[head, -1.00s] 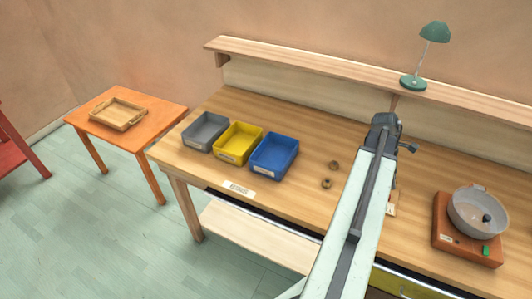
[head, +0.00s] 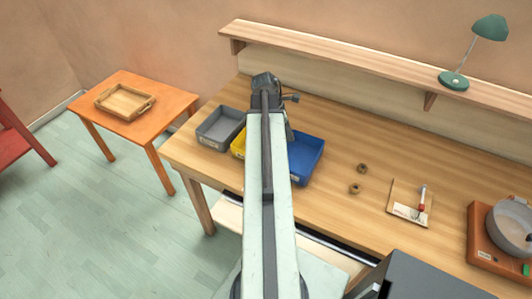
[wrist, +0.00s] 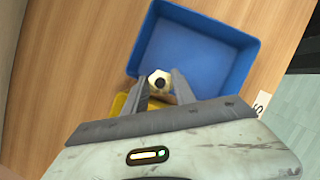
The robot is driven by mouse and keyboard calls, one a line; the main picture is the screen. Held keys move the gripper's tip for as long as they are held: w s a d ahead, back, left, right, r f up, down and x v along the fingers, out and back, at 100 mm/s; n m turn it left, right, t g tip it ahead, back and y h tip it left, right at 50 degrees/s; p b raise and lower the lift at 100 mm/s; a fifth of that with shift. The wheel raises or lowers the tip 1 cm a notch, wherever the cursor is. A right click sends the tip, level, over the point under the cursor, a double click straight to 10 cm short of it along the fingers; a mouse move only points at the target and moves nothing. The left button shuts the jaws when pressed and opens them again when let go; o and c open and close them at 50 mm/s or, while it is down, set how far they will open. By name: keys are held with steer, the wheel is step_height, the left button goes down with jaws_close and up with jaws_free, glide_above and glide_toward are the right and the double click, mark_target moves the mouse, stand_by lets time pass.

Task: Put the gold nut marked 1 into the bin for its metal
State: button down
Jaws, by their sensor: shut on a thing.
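My gripper (wrist: 160,87) is shut on a pale gold nut (wrist: 159,80) with a dark hole, held between its fingertips. I cannot read a mark on the nut. In the wrist view the nut appears over the near edge of the blue bin (wrist: 195,50), with a corner of the yellow bin (wrist: 119,103) showing behind the fingers. In the head view my arm covers most of the yellow bin (head: 238,144). The grey bin (head: 220,127) is to its left and the blue bin (head: 306,157) to its right. All three visible bin interiors look empty.
Two brownish nuts (head: 362,168) (head: 355,188) lie on the workbench (head: 330,215) right of the blue bin. Farther right are a small board with a red-tipped tool (head: 410,203) and a scale with a bowl (head: 500,235). A shelf with a green lamp (head: 453,80) runs behind.

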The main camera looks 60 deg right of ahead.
steer(key=shift+s, duration=0.25)
steer(key=shift+s+r, duration=0.1)
steer(key=shift+s, duration=0.6)
step_height(320, 180, up, 3)
steer(key=p, duration=0.3)
glide_above(303, 156)
steer(key=a, duration=0.1)
steer(key=shift+n, duration=0.3)
steer(key=f+b, duration=0.7)
steer(key=w+f+b, duration=0.1)
steer(key=f+b, duration=0.3)
steer(key=shift+f, duration=0.1)
steer(key=shift+r, duration=0.2)
steer(key=shift+f, duration=0.15)
steer(key=c, duration=1)
jaws_free()
